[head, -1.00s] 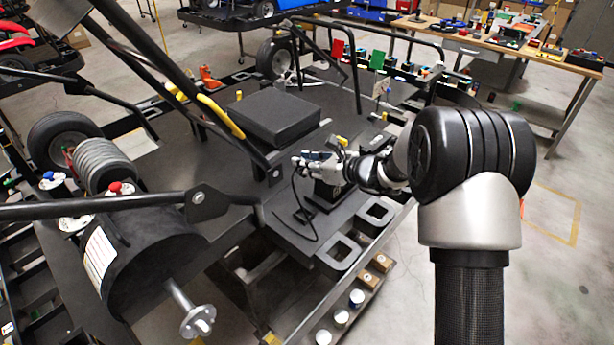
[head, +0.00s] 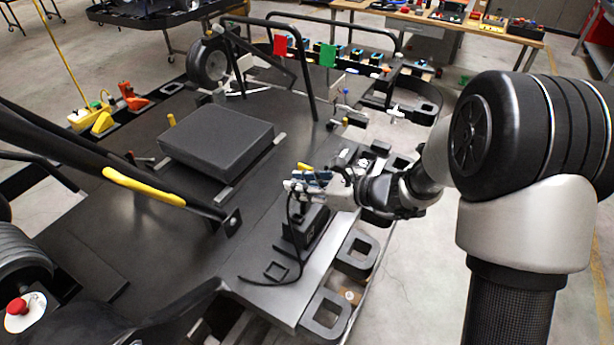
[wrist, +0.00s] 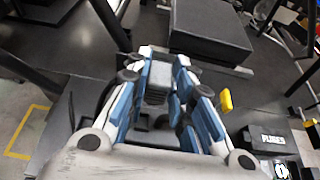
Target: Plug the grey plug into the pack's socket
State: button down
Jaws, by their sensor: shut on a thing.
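My gripper (head: 308,182) is shut on the grey plug (wrist: 160,76), which shows between the blue-padded fingers in the wrist view. In the head view the plug is mostly hidden by the fingers. A black cable (head: 299,262) hangs from the gripper and curves down onto the deck. The gripper is over a small black block (head: 308,229) near the deck's right edge. A large dark box (head: 216,142), which may be the pack, lies on the deck to the left of the gripper; it shows at the top of the wrist view (wrist: 208,28). I cannot make out a socket.
The kart's dark deck (head: 180,225) is open left of the gripper. Black frame bars with a yellow sleeve (head: 145,187) cross at left. A yellow piece (wrist: 226,100) and a black labelled box (wrist: 272,138) stand right of the fingers in the wrist view. A workbench (head: 470,28) stands behind.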

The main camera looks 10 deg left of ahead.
jog(key=shift+s, duration=0.25)
notch_tip(320, 180, down, 6)
jog(key=b, duration=0.5)
jog(key=shift+r, duration=0.1)
jog(key=shift+f+b, duration=0.7)
jog(key=shift+b, duration=0.25)
dwell(2.1)
jog(key=shift+r, duration=0.35)
jog(key=shift+f+b, duration=0.4)
jog(key=shift+f, duration=0.1)
dwell(1.7)
jog(key=shift+r, duration=0.1)
